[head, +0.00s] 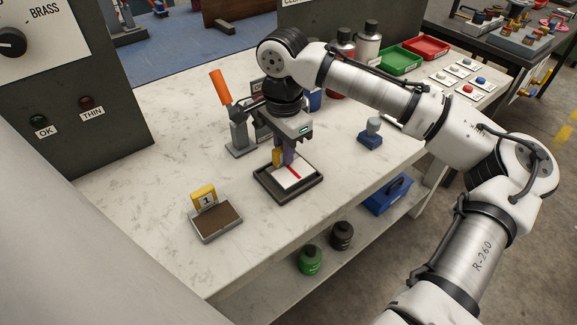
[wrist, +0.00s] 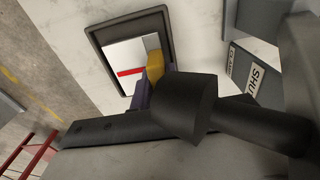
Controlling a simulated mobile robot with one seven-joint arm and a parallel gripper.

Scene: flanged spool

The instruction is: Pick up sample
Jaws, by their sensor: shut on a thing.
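The sample appears to be a small gold-yellow piece (head: 277,157), which also shows in the wrist view (wrist: 155,66). My gripper (head: 285,159) is shut on it, pointing down over a dark-rimmed tray (head: 262,184) with a white plate (head: 294,181) marked by a red line. The fingers hide much of the piece, so its full shape does not show. I cannot tell whether it touches the plate. In the wrist view the tray (wrist: 100,42) lies just beyond the purple-grey finger, and a dark cylinder covers the middle of the picture.
A brown-topped tray with a yellow "1" marker (head: 204,196) stands front left. An orange-handled device (head: 221,88) stands close behind my gripper. A blue block with a grey knob (head: 370,139) is to the right. Grey panels labelled OK and THIN rise at left.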

